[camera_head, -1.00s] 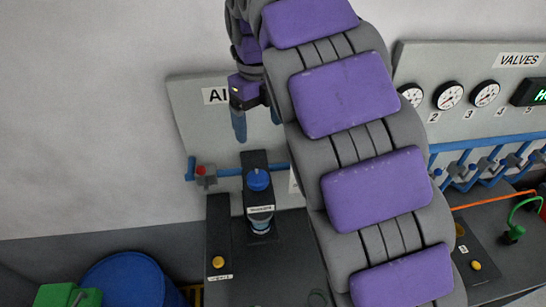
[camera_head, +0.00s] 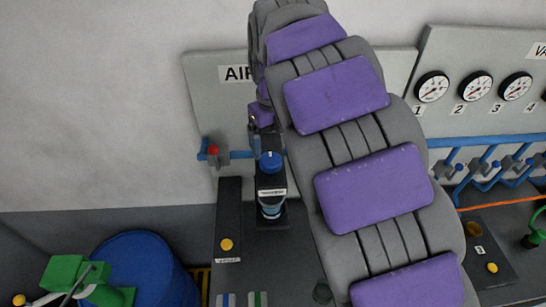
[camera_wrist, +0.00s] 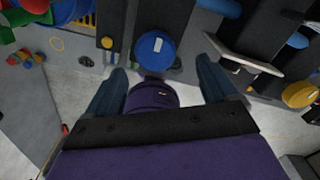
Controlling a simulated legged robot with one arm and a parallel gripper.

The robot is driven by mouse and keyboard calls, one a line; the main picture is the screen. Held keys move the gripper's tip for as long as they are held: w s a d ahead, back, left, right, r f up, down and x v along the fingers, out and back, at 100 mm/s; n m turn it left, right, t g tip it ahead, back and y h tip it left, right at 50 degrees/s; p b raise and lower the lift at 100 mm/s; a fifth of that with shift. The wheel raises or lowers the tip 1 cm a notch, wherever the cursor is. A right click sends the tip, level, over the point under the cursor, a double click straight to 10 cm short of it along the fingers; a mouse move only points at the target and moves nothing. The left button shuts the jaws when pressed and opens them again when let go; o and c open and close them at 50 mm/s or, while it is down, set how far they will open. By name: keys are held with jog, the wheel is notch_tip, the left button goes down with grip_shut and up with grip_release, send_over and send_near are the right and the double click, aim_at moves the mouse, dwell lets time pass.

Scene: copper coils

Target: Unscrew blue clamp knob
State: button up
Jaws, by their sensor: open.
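The blue clamp knob (camera_head: 270,161) sits on top of a dark upright clamp block with a clear-blue cylinder below it, in front of the AIR panel. In the wrist view the round blue knob (camera_wrist: 155,52), with a pale mark across it, lies just beyond the fingertips, between their lines. My gripper (camera_wrist: 161,68) is open, with one dark blue finger on each side and nothing held. In the head view my gripper (camera_head: 256,136) hangs just above and left of the knob, partly hidden by my arm. Contact with the knob cannot be told.
A blue pipe with a red-knobbed valve (camera_head: 213,151) runs behind the clamp. A dark strip with a yellow button (camera_head: 226,244) stands left of it. A blue barrel (camera_head: 145,268) and green parts (camera_head: 75,275) are lower left. Gauges (camera_head: 432,87) line the right panel.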

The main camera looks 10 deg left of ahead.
aim_at(270, 158)
jog(key=f, duration=0.2)
jog(key=a+f, duration=0.1)
jog(key=f, duration=0.1)
jog(key=shift+f, duration=0.1)
jog(key=shift+a+f, duration=0.25)
jog(key=shift+f, duration=0.25)
jog(key=shift+d, duration=0.55)
jog(key=shift+c, duration=0.2)
jog(key=shift+a, duration=0.25)
jog(key=c, duration=1)
